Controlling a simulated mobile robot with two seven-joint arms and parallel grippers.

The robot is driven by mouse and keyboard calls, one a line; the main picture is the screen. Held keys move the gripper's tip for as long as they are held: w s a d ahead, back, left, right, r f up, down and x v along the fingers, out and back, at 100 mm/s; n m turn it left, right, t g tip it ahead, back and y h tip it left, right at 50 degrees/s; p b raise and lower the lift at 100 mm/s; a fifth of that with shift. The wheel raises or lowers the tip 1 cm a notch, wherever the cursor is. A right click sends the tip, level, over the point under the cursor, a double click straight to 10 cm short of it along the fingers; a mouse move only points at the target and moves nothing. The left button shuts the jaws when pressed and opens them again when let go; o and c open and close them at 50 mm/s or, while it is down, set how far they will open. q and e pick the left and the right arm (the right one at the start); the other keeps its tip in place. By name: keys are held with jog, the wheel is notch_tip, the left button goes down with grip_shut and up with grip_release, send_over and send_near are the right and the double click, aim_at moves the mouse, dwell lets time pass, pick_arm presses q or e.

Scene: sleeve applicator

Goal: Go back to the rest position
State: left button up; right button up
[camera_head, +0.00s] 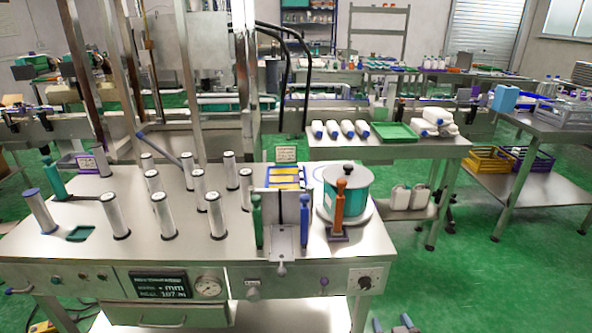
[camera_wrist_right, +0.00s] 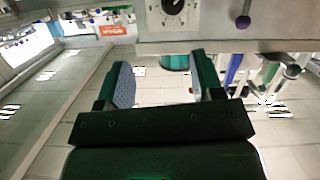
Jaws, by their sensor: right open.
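My right gripper (camera_head: 393,325) shows only as two blue-grey fingertips at the bottom edge of the head view, in front of the machine table and low to its right. In the right wrist view my right gripper (camera_wrist_right: 165,82) has its two padded fingers wide apart, with nothing between them. It is apart from the machine front, whose dial (camera_wrist_right: 173,7) shows at the top of that view. My left gripper is not in view.
The steel machine table (camera_head: 120,252) carries several upright metal posts, green handles, an orange-handled lever (camera_head: 340,205) and a teal drum (camera_head: 350,198). A side table (camera_head: 350,151) with a green tray (camera_head: 394,132) stands behind. Green floor (camera_head: 480,285) is clear at right.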

jog(key=s+d+f+g, duration=0.1)
jog(key=s+d+g, duration=0.1)
jog(key=s, duration=1)
jog(key=s+d+f+g, duration=0.2)
jog(key=s, duration=1)
jog(key=shift+s+d+g, duration=0.15)
jog(key=shift+d+g, duration=0.15)
jog(key=shift+d, duration=0.05)
jog(key=shift+f, duration=0.1)
dwell(1.0)
